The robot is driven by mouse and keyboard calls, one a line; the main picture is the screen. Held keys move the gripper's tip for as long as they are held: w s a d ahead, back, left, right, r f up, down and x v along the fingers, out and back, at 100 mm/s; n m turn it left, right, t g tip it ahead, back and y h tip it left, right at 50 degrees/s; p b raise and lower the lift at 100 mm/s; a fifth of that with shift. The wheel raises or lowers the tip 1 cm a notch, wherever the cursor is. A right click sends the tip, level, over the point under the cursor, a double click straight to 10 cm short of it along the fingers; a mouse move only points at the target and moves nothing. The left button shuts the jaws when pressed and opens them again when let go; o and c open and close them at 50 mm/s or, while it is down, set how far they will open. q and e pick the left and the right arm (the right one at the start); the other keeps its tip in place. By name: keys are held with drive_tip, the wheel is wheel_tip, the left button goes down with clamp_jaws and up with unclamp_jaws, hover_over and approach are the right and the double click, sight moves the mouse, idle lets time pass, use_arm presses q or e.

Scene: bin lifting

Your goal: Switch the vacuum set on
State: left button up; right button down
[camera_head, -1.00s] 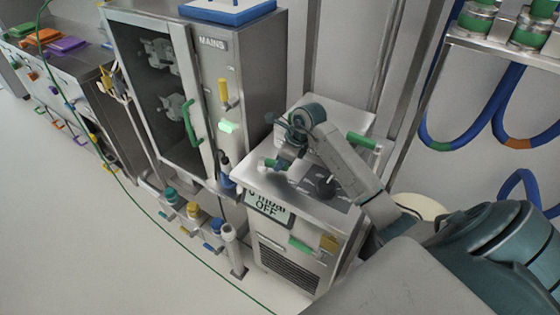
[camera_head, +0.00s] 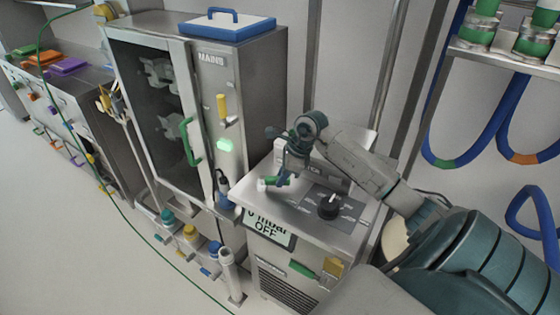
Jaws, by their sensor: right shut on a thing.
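The vacuum set is a steel box (camera_head: 352,232) in the centre right, its front display (camera_head: 265,229) reading "0 mbar" and "OFF". A black knob (camera_head: 328,207) stands on a dark panel on its top. A green lever with a pale end (camera_head: 270,182) is at the top's left edge. My right gripper (camera_head: 284,178) reaches down to this lever and is shut on it; the fingers are small and partly hidden. The arm crosses above the back of the box. My left gripper is not in view.
Left of the box stands a steel cabinet (camera_head: 262,95) marked MAINS, with a green door handle (camera_head: 190,140), a yellow lever (camera_head: 222,108) and a lit green light (camera_head: 225,145). Bottles (camera_head: 190,233) stand low in front. Blue hoses (camera_head: 500,135) hang at right.

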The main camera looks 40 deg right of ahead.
drive_tip(key=c, duration=1.3)
unclamp_jaws()
drive_tip(key=shift+s+d+r, duration=0.1)
drive_tip(key=shift+d+r, duration=0.1)
drive_tip(key=shift+r, duration=0.3)
drive_tip(key=shift+b+v, duration=1.45)
drive_tip(key=shift+v, duration=3.4)
